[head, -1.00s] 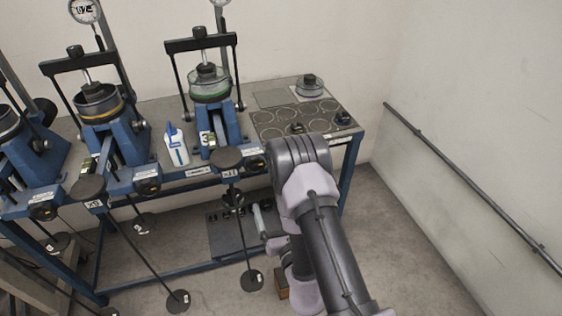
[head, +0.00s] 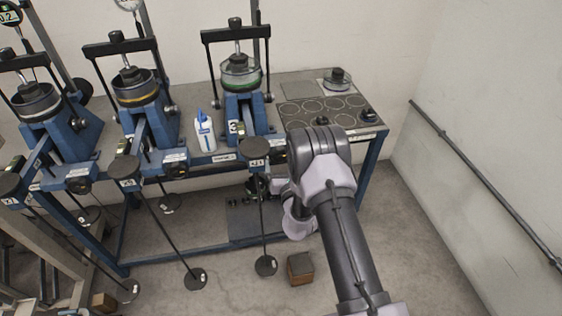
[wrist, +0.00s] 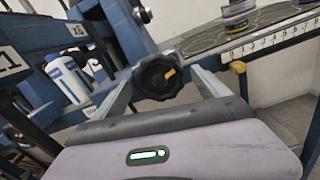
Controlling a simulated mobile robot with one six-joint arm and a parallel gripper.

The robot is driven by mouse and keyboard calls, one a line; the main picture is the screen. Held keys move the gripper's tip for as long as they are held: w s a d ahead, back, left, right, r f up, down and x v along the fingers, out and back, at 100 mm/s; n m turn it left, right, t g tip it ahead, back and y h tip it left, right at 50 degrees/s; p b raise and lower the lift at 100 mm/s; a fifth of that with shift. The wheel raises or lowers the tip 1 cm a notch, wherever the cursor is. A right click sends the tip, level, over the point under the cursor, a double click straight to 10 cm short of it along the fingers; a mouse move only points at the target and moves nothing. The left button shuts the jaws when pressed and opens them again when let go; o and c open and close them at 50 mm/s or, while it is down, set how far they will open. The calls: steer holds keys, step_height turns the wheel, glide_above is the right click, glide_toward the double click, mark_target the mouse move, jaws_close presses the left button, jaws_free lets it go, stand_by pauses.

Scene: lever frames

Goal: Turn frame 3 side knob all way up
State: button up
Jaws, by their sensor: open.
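Frame 3 (head: 243,112) is the rightmost blue lever frame, with a "3" plate, a green-banded cell on top and a hanger rod with a round disc in front. Its side knob (wrist: 158,77) is black and lobed, with a yellow mark at its upper right in the wrist view. In the head view my arm covers most of the area around this knob. My gripper (wrist: 162,82) is open, with one finger on each side of the knob in the wrist view. I cannot tell whether the fingers touch it. In the head view my gripper is mostly hidden behind my arm.
A white bottle with a blue cap (head: 205,132) stands left of frame 3. Another lever frame (head: 140,100) stands further left. The dark plate with circles (head: 322,112) lies at the table's right end. A wooden block (head: 300,268) is on the floor. A rail (head: 480,180) runs along the right wall.

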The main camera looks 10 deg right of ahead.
steer(key=c, duration=1.4)
steer(key=shift+m, duration=0.4)
steer(key=o, duration=1.4)
